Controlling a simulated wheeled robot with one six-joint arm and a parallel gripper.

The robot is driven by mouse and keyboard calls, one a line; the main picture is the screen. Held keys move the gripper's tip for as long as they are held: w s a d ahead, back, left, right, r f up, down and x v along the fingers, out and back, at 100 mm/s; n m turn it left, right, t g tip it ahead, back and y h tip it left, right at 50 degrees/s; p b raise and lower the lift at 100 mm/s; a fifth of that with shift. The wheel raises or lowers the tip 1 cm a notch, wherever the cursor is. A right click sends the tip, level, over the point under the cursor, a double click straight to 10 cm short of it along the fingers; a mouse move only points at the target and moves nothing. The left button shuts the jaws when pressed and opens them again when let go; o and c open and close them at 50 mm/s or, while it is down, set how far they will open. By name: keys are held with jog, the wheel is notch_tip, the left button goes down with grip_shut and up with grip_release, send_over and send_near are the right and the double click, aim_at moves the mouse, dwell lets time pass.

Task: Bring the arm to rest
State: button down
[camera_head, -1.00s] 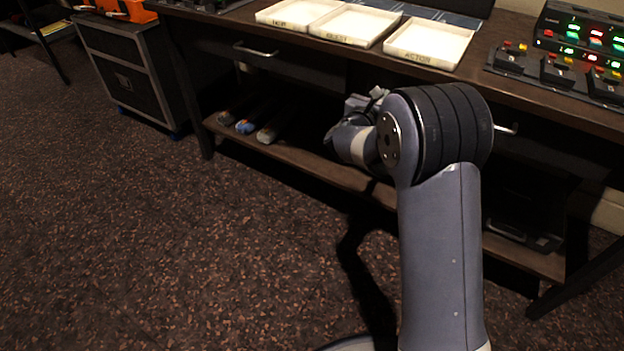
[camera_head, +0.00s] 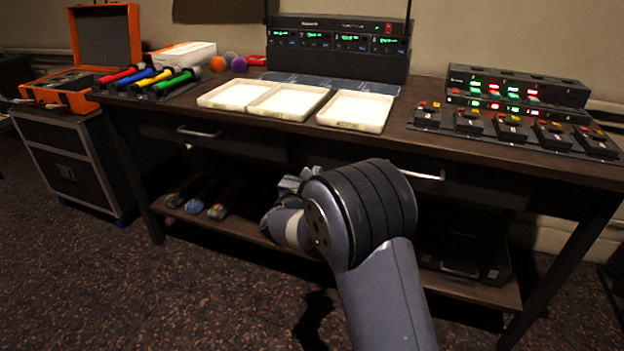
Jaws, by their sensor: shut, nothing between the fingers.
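My arm rises from the bottom of the head view, folded in front of the desk, with its large dark-ringed joint in the foreground. My gripper (camera_head: 296,180) shows only in small part beyond that joint, just in front of the desk's front side and below the trays. It is shut and nothing shows in it. Its fingertips are hard to make out, as the arm partly covers them.
The desk (camera_head: 420,150) bears three white trays (camera_head: 357,127), coloured microphones (camera_head: 175,80), a rack unit (camera_head: 340,45) and a row of switch boxes (camera_head: 510,128). A lower shelf (camera_head: 235,230) holds more items. An orange case (camera_head: 75,92) stands left. Floor at left is clear.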

jog(key=p+v, duration=0.1)
jog(key=v, duration=0.7)
jog(key=shift+w+a, duration=0.1)
jog(key=shift+w, duration=0.05)
